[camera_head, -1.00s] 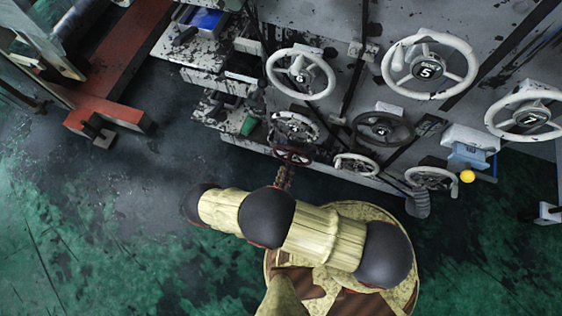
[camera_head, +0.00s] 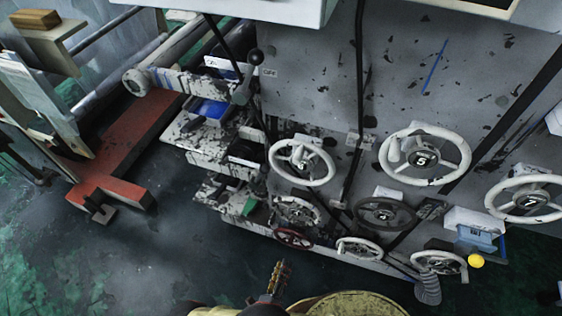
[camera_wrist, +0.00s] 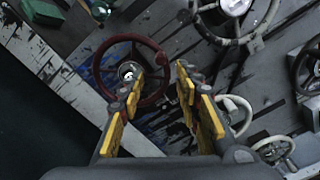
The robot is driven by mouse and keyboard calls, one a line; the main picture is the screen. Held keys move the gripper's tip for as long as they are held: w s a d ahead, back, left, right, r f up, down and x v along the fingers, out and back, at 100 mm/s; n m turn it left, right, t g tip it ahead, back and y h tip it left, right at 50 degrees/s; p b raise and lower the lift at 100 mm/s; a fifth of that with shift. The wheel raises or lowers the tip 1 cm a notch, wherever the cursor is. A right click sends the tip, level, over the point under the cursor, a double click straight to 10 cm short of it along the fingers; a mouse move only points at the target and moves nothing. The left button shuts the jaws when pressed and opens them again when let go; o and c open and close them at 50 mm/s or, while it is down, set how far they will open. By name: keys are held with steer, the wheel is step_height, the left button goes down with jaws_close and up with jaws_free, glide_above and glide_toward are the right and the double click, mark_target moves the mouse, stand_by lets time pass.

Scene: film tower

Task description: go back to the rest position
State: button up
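My gripper (camera_head: 281,270) shows at the bottom of the head view, below and apart in the picture from the small dark red handwheel (camera_head: 292,238). In the wrist view its two yellow-padded fingers (camera_wrist: 158,92) are spread with nothing held between them. The red handwheel (camera_wrist: 131,72) shows beyond the fingers, its rim partly behind the left one. Most of my arm is below the head view's lower edge.
A grey panel (camera_head: 310,70) carries several handwheels, including white ones marked 6 (camera_head: 302,162), 5 (camera_head: 424,158) and 7 (camera_head: 527,199). A red beam (camera_head: 120,165) lies left. The dark floor (camera_head: 150,255) left of my gripper is clear.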

steer(key=s+d+r+m+g+h, duration=0.55)
steer(key=d+m, duration=0.25)
steer(key=m, duration=0.2)
steer(key=a+r+m+g+y+p, duration=0.1)
steer(key=a+r+m+g+y, duration=0.15)
steer(key=r+m+g, duration=0.7)
steer(key=a+r+m+g+y+p, duration=0.1)
steer(key=a+r+m+g+y, duration=0.2)
steer(key=r+m, duration=1.1)
steer(key=w+d+r+m+y+p, duration=0.1)
steer(key=d+r+m+y, duration=0.15)
steer(key=r, duration=0.75)
steer(key=w+d+r+m+y+p, duration=0.1)
steer(key=w+r+y, duration=0.15)
steer(key=r, duration=0.75)
steer(key=d+r+m+t+y+p, duration=0.1)
steer(key=d+r+m+t, duration=0.5)
steer(key=d+r, duration=0.6)
step_height(320, 180, up, 4)
steer(key=shift+s+d+f+t, duration=0.15)
steer(key=shift+s+t, duration=0.15)
steer(key=shift+s, duration=0.15)
